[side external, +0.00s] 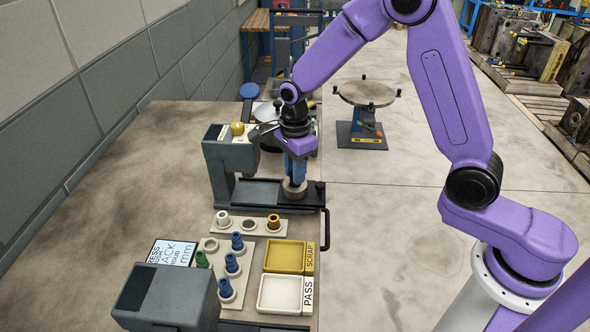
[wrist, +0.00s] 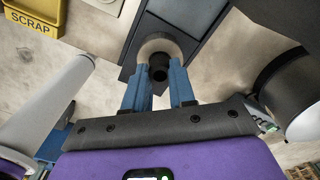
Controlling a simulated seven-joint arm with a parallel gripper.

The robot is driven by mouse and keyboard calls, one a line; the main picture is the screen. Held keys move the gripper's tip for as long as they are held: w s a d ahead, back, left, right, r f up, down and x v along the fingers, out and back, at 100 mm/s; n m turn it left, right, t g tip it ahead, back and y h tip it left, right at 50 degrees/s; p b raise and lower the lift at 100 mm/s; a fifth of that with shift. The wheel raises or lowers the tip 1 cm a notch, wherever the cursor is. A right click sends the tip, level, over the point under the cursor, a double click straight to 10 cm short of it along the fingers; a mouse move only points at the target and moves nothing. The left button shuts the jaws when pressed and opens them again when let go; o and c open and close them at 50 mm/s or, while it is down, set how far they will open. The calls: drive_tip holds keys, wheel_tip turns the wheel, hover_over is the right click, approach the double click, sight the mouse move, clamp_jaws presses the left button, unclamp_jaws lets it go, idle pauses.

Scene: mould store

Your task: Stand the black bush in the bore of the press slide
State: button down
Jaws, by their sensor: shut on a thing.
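My gripper (side external: 296,180) points down over the press slide (side external: 262,193), its blue fingers at the pale round collar (side external: 294,193) near the slide's right end. In the wrist view the two fingertips (wrist: 160,78) are shut on the black bush (wrist: 159,73). The bush lies over the near part of the collar's ring (wrist: 160,42), whose bore is partly hidden behind it. I cannot tell whether the bush's lower end is inside the bore or above it. In the side view the bush is hidden by the fingers.
The grey press frame (side external: 232,165) stands just left of my gripper. In front are a holder strip (side external: 235,225), a rack with blue and green bushes (side external: 232,264), the yellow SCRAP tray (side external: 290,243) and the white PASS tray (side external: 262,293). Another grey press (side external: 190,300) stands nearest the camera.

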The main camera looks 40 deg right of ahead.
idle(0.3)
drive_tip(key=shift+c, duration=2.3)
unclamp_jaws()
drive_tip(key=shift+r, duration=0.15)
drive_tip(key=shift+r, duration=3.65)
